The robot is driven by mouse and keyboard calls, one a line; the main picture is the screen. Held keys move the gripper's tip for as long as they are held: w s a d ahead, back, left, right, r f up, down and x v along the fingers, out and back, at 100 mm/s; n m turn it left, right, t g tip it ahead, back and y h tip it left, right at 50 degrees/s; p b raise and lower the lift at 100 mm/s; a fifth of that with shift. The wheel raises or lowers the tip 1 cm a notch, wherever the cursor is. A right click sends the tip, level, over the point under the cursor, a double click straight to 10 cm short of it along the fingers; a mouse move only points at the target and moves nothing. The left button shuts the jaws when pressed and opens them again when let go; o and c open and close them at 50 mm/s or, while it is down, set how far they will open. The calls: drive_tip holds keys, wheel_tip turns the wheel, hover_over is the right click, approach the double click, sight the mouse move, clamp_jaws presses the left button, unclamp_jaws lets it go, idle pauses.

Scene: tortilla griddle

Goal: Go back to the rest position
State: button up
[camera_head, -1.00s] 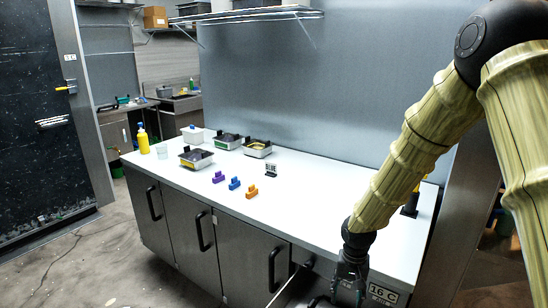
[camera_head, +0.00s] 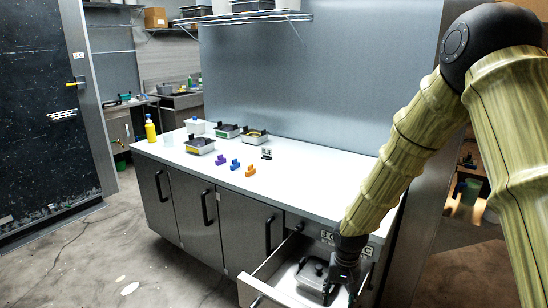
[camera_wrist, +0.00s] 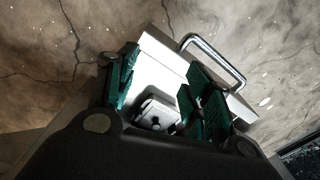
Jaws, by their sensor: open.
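My gripper (camera_head: 343,277) is at the lower right of the head view, at the open drawer (camera_head: 272,271) under the counter's right end. In the wrist view its green fingers (camera_wrist: 158,85) are spread apart with nothing between them. Inside the drawer lies a grey lidded container (camera_head: 312,274) with a dark knob; it also shows in the wrist view (camera_wrist: 156,112), beyond and between the fingers. I cannot tell how far my gripper is above the drawer.
Open floor (camera_head: 110,240) lies at the left.

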drive_tip(key=s+f+n+y+b, duration=0.1)
drive_tip(key=s+f+b, duration=0.1)
drive_tip(key=s+f, duration=0.75)
drive_tip(key=s+f+b, duration=0.2)
drive_tip(key=s+f, duration=0.4)
drive_tip(key=f, duration=0.6)
drive_tip(key=s+d+f+b, duration=0.2)
drive_tip(key=s+f, duration=0.3)
drive_tip(key=s, duration=0.4)
drive_tip(key=s+d+f+n+h+b, duration=0.1)
drive_tip(key=s+f, duration=0.4)
drive_tip(key=s, duration=0.5)
drive_tip(key=shift+s+d+f+n+b, duration=0.15)
drive_tip(key=shift+d+f+n+b, duration=0.2)
drive_tip(key=shift+d+b, duration=0.25)
